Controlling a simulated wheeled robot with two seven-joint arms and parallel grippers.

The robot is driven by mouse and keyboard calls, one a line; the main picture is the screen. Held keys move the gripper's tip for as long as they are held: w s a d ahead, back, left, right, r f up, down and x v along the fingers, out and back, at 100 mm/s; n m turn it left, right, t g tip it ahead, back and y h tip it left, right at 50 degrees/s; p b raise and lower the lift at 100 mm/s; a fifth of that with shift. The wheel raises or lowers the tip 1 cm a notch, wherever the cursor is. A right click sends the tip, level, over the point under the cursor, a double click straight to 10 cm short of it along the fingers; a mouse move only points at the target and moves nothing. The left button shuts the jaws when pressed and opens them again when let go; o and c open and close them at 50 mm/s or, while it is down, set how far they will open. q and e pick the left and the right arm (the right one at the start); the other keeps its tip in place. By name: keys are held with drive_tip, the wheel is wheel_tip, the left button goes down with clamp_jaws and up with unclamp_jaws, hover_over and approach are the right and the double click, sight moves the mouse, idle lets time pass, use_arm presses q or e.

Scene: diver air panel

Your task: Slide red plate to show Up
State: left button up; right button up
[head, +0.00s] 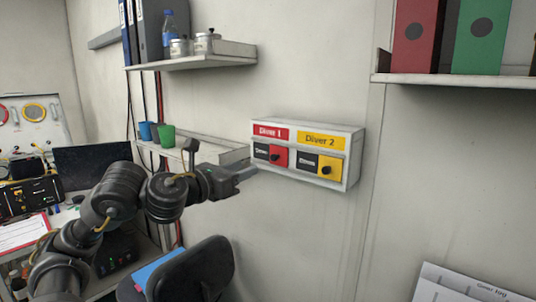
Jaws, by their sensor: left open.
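A white wall box (346,155) carries a red "Diver 1" label (270,133) and a yellow "Diver 2" label. Under the red label, the red plate (281,161) with a black knob sits at the right of its slot. A dark field (261,151) with small white writing shows to its left; the word is too small to read. My left gripper (247,172) is open at the left side of the box, below and left of the red plate. It looks apart from the knob, and whether it touches the box cannot be told. My right gripper is out of view.
A yellow plate (330,166) with a black knob sits right of the red one. A shelf (205,150) with cups (167,136) lies behind my left arm. A chair (205,272) stands below.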

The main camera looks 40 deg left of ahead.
sight(272, 157)
use_arm(q)
drive_tip(key=w+p, duration=0.3)
drive_tip(key=w, duration=0.6)
drive_tip(key=shift+w+a, duration=0.1)
drive_tip(key=shift+w, duration=0.9)
drive_tip(key=shift+f, duration=0.1)
drive_tip(key=shift+c, duration=0.4)
clamp_jaws()
